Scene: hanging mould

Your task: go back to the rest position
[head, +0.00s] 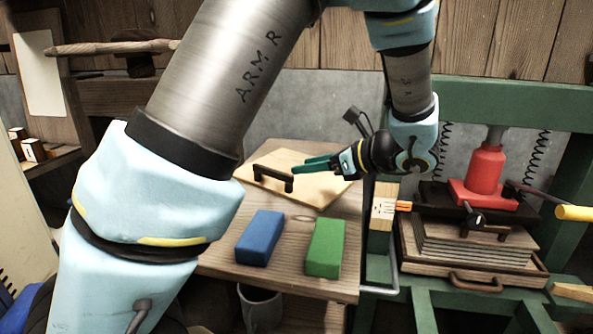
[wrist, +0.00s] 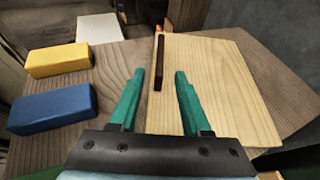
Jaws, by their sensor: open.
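My gripper (head: 308,164) is open, its two green fingers reaching left above the pale wooden board. In the wrist view my gripper (wrist: 159,74) has clear space between its fingers and holds nothing. The pale board (head: 322,194) with a dark handle (head: 272,177) lies on the wooden table. In the wrist view the board (wrist: 215,85) fills the middle, and the handle (wrist: 160,62) stands beyond the fingertips. My arm is stretched out across the head view.
A blue block (head: 259,238) and a green block (head: 326,247) lie on the table front. A yellow block (wrist: 58,60) shows in the wrist view. A green-framed press with a red jack (head: 485,175) stands right.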

